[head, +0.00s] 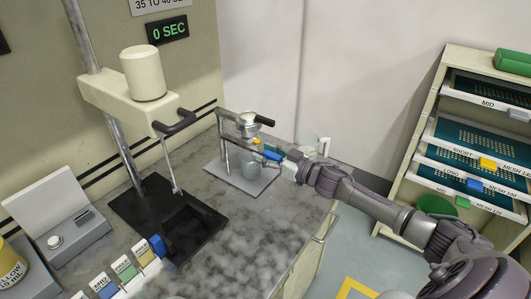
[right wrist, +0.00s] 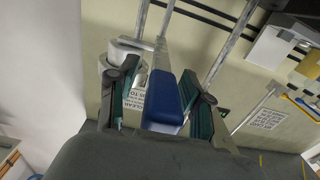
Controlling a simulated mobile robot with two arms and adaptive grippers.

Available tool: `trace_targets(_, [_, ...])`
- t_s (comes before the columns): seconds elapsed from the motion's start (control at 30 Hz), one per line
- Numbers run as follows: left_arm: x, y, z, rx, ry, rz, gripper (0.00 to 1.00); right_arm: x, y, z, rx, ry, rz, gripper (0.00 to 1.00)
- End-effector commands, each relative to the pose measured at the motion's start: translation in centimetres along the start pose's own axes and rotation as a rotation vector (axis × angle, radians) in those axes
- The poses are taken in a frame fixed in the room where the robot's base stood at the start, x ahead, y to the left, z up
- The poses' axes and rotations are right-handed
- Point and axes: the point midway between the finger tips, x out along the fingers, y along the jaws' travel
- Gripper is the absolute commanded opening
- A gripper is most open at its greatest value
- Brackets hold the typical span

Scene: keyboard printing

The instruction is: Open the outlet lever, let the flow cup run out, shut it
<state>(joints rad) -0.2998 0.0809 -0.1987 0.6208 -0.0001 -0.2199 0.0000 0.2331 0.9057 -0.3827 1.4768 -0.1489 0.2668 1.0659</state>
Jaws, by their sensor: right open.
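The metal flow cup (head: 247,121) with a black handle sits on a stand (head: 228,172) on the counter. A glass beaker (head: 249,166) stands under the cup. A blue lever (head: 272,155) shows below the cup at my right gripper (head: 284,164). In the right wrist view, the blue lever (right wrist: 166,98) lies between the fingers of my right gripper (right wrist: 160,105). The fingers are open, with gaps to both sides of the lever. The liquid inside the cup cannot be made out. My left gripper is not in view.
A display (head: 168,29) reads 0 SEC. A cream mixer-like machine (head: 132,91) stands left over a black base (head: 149,205). A clear jug (head: 307,144) stands behind my right gripper. A shelf of trays (head: 449,96) is at the right.

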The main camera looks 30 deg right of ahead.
Motion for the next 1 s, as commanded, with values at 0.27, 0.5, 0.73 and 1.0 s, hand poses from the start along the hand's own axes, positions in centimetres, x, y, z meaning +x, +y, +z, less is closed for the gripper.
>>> trace_targets(0.27, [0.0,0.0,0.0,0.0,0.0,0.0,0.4,0.0,0.0,0.0,0.0,0.0,0.0,0.3])
trace_targets(0.5, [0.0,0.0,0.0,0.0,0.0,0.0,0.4,0.0,0.0,0.0,0.0,0.0,0.0,0.0])
trace_targets(0.73, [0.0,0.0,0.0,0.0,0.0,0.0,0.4,0.0,0.0,0.0,0.0,0.0,0.0,0.0])
trace_targets(1.0, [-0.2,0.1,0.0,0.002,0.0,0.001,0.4,1.2,-1.1,-0.1,0.001,0.002,0.003,0.0])
